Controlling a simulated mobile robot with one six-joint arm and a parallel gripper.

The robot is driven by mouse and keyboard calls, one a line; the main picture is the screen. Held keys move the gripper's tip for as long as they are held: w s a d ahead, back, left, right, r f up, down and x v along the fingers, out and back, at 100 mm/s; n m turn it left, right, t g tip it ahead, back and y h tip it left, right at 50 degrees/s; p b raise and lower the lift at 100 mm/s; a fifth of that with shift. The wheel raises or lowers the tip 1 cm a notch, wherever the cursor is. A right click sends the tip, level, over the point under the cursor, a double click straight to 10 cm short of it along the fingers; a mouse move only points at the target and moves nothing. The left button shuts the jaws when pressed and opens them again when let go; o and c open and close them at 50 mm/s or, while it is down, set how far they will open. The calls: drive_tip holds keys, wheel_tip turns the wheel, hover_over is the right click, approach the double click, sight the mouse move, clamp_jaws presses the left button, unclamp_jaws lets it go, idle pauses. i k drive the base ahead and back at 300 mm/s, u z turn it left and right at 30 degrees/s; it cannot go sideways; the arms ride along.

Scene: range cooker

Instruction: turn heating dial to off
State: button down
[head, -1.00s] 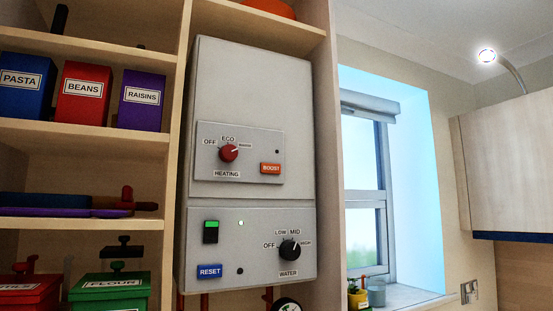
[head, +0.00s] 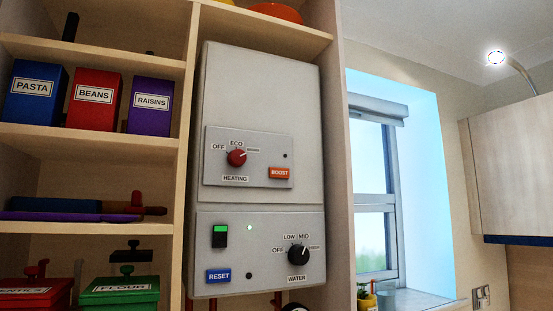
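The heating dial (head: 237,158) is a round red knob on the upper panel (head: 215,179) of a grey wall boiler (head: 257,85). OFF is printed at its upper left, ECO above it, and a small label, too small to read surely, at its right. The dial's pale mark appears to point up and right, towards that small label, not at OFF. My gripper is not in view, and nothing touches the dial.
An orange BOOST button (head: 279,173) is right of the dial. Shelves with tins (head: 97,97) stand left; a window (head: 375,190) is right.

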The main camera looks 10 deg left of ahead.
sight(236, 158)
drive_tip(key=u, duration=1.55)
drive_tip(key=k, duration=0.35)
drive_tip(key=z, duration=0.35)
drive_tip(key=i, duration=0.5)
